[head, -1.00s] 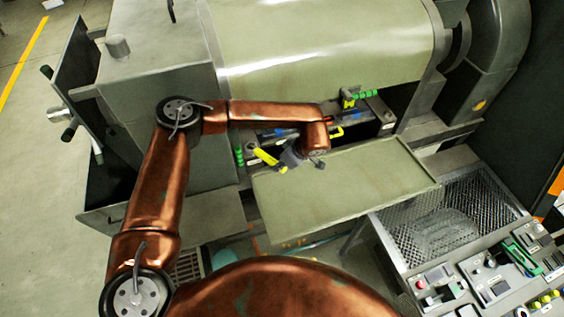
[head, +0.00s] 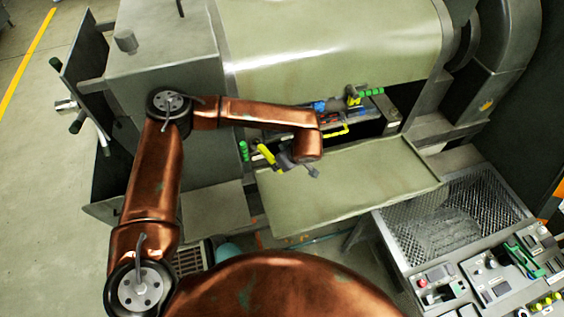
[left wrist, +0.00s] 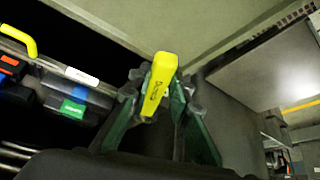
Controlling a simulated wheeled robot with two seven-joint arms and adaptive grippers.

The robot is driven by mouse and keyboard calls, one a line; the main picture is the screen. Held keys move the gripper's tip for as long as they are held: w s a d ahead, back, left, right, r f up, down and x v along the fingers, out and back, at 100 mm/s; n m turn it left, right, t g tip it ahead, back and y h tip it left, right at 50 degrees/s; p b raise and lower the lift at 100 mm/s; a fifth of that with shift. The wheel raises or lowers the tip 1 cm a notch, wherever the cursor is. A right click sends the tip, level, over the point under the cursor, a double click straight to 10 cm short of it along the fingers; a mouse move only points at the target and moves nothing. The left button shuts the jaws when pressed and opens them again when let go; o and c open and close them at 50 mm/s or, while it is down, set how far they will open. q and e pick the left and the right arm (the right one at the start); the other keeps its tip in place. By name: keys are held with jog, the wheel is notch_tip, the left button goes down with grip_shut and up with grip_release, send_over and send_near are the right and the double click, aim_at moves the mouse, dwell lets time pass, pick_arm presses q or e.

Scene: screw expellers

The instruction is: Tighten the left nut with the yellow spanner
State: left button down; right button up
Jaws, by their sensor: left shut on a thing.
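The yellow spanner (head: 267,153) is held in my left gripper (head: 283,158), above the left end of the dark opening under the green drum cover. In the left wrist view the spanner (left wrist: 160,84) stands between the two green-grey fingers of the left gripper (left wrist: 158,95), which are closed on it. The spanner's far end points up and left in the head view, close to a green-handled part (head: 243,151). I cannot make out the left nut or whether the spanner touches it. My right gripper is not in view.
A flat green panel (head: 350,187) lies in front of the opening. A toolbox with a yellow handle (left wrist: 20,42) lies in the opening. A second green handle (head: 371,92) is at the opening's right. A mesh tray (head: 450,205) and control panel stand at right.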

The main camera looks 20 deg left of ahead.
pick_arm(q)
jog(key=shift+s+a, duration=0.15)
jog(key=shift+a, duration=0.05)
dwell(0.3)
jog(key=shift+s+a+m+t+h, duration=0.35)
jog(key=shift+s+a+m, duration=0.4)
jog(key=shift+m, duration=0.25)
